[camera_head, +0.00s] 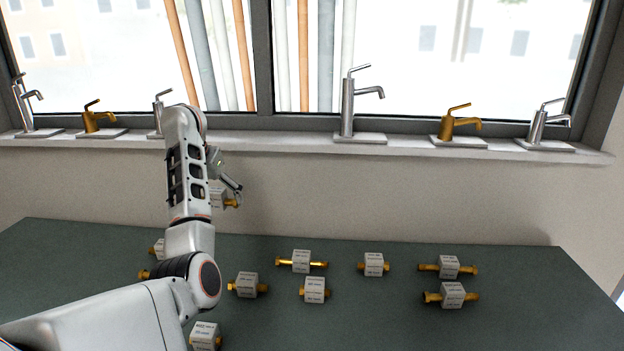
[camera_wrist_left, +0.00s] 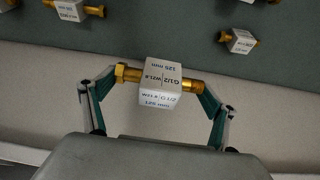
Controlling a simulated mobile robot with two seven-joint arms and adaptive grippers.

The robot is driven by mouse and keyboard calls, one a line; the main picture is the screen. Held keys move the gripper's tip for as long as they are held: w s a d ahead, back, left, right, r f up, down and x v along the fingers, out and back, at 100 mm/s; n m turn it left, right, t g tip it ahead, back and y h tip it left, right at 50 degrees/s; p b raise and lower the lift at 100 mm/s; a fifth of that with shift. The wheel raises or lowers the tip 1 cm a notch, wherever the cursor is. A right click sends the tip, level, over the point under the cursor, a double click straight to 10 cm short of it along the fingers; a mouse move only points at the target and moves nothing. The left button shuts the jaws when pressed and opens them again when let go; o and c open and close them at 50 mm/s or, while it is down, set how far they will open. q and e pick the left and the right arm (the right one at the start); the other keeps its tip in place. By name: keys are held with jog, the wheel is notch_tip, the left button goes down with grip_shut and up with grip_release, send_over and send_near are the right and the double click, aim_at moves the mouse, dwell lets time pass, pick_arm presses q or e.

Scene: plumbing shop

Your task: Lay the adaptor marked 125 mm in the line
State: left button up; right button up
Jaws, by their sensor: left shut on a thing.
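The adaptor (camera_wrist_left: 160,72) marked 125 mm is a white labelled block with brass ends, also reading G1/2 and W21.8. My left gripper (camera_wrist_left: 161,88) is shut on it, a finger at each brass end, in the left wrist view. In the head view the held adaptor (camera_head: 218,198) is partly hidden by my left gripper (camera_head: 228,186), raised in front of the wall below the sill. Similar adaptors lie on the dark green table: a back one (camera_head: 301,259), another to its right (camera_head: 373,264), and one in front (camera_head: 314,289). Their markings are too small to read.
More adaptors lie at the left (camera_head: 247,284), at the front (camera_head: 205,335) and as a pair at the right (camera_head: 449,266). Taps stand on the window sill (camera_head: 290,142) behind. The table (camera_head: 540,300) is bare at its right end.

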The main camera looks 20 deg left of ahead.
aim_at(217, 190)
pick_arm(q)
jog(key=shift+r, duration=0.15)
jog(key=shift+a+r, duration=0.1)
jog(key=shift+r, duration=0.25)
jog(key=r, duration=0.1)
jog(key=d+r, duration=0.1)
jog(key=r+n, duration=0.1)
jog(key=shift+s+d+r, duration=0.15)
jog(key=shift+s+r, duration=0.1)
jog(key=shift+s, duration=0.1)
jog(key=s+d+f+m, duration=0.1)
jog(key=s+d+f, duration=0.15)
jog(key=d, duration=0.65)
jog(key=s+d+f+m, duration=0.1)
jog(key=s+d, duration=0.3)
jog(key=d, duration=0.6)
jog(key=s+d+f+m, duration=0.1)
jog(key=s+d+f, duration=0.3)
jog(key=s, duration=0.3)
jog(key=s+d+f+h, duration=0.1)
jog(key=s+d+f, duration=0.4)
jog(key=s+d, duration=0.1)
jog(key=shift+s+m, duration=0.4)
jog(key=shift+s, duration=0.05)
jog(key=shift+a, duration=0.1)
